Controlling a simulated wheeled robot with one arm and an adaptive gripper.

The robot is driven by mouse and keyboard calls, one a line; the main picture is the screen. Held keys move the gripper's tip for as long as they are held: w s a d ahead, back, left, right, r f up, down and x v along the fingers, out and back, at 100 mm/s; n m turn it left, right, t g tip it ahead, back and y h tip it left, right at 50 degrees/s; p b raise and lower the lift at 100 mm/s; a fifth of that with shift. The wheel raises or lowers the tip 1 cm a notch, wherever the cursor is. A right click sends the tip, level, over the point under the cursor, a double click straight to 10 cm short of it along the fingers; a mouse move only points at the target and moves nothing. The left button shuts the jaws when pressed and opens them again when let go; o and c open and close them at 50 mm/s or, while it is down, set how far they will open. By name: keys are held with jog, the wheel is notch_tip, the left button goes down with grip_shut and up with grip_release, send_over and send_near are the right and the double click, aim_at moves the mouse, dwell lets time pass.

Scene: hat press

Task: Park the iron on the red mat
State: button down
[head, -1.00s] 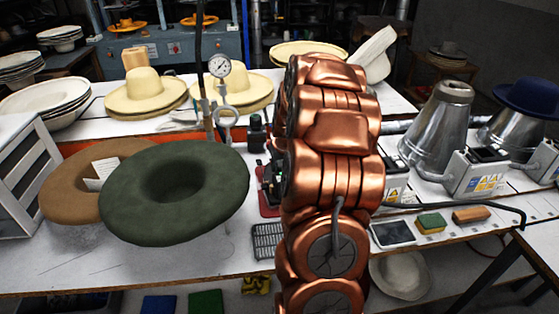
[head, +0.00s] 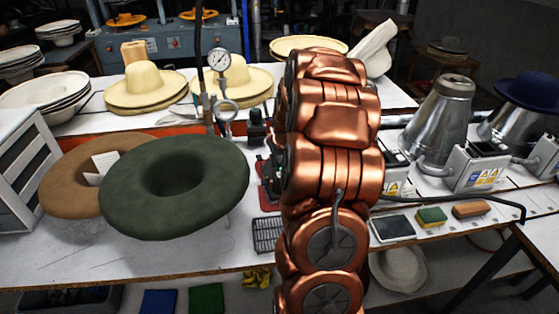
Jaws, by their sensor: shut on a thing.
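The red mat (head: 267,199) lies on the bench just left of my copper arm. Only its left part shows; the rest is hidden behind the arm. A dark piece with a small green spot, which seems to be part of my gripper (head: 272,168), shows at the arm's left edge, over or beside the mat's far part. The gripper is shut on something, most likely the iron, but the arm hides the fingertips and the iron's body. I cannot tell whether the iron touches the mat.
A wire rack (head: 268,235) lies in front of the mat. A green felt hat (head: 175,215) is on the left, with a pressure gauge (head: 219,62) behind it. A dark tablet (head: 393,228), a sponge (head: 432,217) and metal cones (head: 440,118) are to the right.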

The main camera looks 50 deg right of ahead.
jog(key=c, duration=0.8)
grip_release()
jog(key=shift+f, duration=0.1)
jog(key=v, duration=1.2)
